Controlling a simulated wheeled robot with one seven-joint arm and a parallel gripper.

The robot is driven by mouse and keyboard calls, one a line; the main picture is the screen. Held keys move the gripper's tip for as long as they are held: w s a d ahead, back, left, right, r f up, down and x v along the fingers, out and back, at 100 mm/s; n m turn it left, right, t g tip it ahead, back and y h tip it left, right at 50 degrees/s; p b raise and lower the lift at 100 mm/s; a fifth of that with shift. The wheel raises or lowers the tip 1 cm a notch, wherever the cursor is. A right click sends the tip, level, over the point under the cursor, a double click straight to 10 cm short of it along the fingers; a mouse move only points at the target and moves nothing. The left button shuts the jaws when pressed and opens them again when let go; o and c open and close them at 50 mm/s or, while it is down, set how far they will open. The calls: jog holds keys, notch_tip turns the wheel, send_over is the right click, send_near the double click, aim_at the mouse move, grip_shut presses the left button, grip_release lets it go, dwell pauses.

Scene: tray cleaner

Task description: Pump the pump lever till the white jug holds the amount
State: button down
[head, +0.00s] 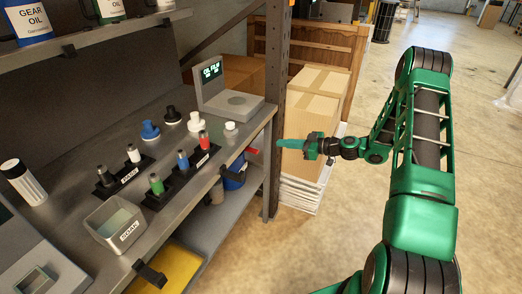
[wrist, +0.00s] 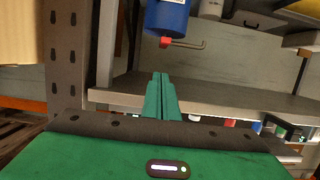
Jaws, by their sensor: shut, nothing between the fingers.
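My gripper (head: 280,144) is shut and empty, pointing left toward the shelf's front post. Its closed green fingers (wrist: 160,95) show in the wrist view, where the scene appears upside down. A blue container (head: 234,179) stands on the lower shelf, partly hidden under the worktop edge. It also shows in the wrist view (wrist: 167,14) with a red part (wrist: 165,42) at its end and a thin bent rod (wrist: 188,45) beside it. A red piece (head: 252,150) sticks out near the worktop edge; I cannot tell if it is the pump lever.
A metal post (head: 276,95) stands beside my fingertips. Cardboard boxes (head: 312,110) are stacked behind my gripper. The worktop carries a scale (head: 238,104), a small grey bin (head: 113,225) and several small bottles. The floor to the right is open.

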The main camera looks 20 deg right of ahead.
jog(key=shift+r, duration=0.35)
jog(key=w+a+f, duration=0.6)
jog(key=a, duration=0.1)
jog(key=shift+w+f, duration=0.25)
jog(key=shift+w, duration=0.1)
jog(key=shift+a, duration=0.1)
dwell(0.3)
